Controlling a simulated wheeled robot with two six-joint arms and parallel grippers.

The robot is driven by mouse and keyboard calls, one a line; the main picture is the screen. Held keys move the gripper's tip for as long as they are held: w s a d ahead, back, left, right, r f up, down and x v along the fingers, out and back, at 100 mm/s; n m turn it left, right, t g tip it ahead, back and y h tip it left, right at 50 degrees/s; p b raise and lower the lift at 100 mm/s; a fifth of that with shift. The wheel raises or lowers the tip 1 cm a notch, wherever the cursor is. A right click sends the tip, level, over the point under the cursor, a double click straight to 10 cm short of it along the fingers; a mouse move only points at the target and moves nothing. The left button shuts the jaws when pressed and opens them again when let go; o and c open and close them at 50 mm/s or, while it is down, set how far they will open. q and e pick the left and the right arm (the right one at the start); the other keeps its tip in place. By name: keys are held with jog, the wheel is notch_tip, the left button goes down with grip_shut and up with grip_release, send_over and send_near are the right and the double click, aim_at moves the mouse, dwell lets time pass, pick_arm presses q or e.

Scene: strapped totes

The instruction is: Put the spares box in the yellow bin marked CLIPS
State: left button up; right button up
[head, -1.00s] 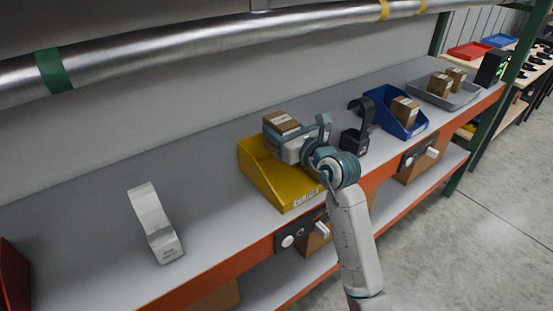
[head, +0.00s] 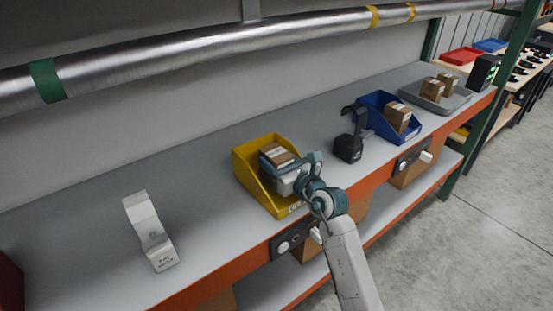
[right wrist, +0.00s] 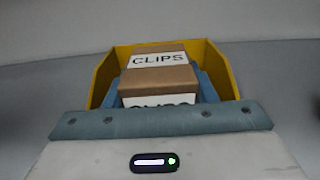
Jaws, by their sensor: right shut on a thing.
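The yellow bin (head: 247,172) stands on the grey shelf, its label mostly hidden behind my right gripper in the head view. My right gripper (head: 290,168) is shut on a small brown cardboard box (head: 276,153) with a white label. In the right wrist view the box (right wrist: 158,77) carries labels reading CLIPS, not spares. The box is between the walls of the yellow bin (right wrist: 222,72), with blue fingers at its sides. I cannot tell whether it touches the bin floor. My left gripper is not in view.
To the right stand a black holder (head: 349,147), a blue bin (head: 381,107) with a box, and a grey tray (head: 462,100) with boxes. A white holder (head: 150,230) stands at left. A metal pipe (head: 190,50) runs above. The shelf between the white holder and yellow bin is clear.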

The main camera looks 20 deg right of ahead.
jog(key=shift+f, duration=0.35)
jog(key=o, duration=1.1)
jog(key=shift+r, duration=0.5)
jog(key=shift+s+d, duration=0.15)
jog(key=shift+s, duration=0.15)
jog(key=b+v, duration=0.1)
jog(key=v, duration=0.9)
jog(key=shift+s, duration=0.1)
jog(key=shift+s+d+r, duration=0.1)
jog(key=shift+s+d, duration=0.1)
jog(key=shift+s, duration=0.4)
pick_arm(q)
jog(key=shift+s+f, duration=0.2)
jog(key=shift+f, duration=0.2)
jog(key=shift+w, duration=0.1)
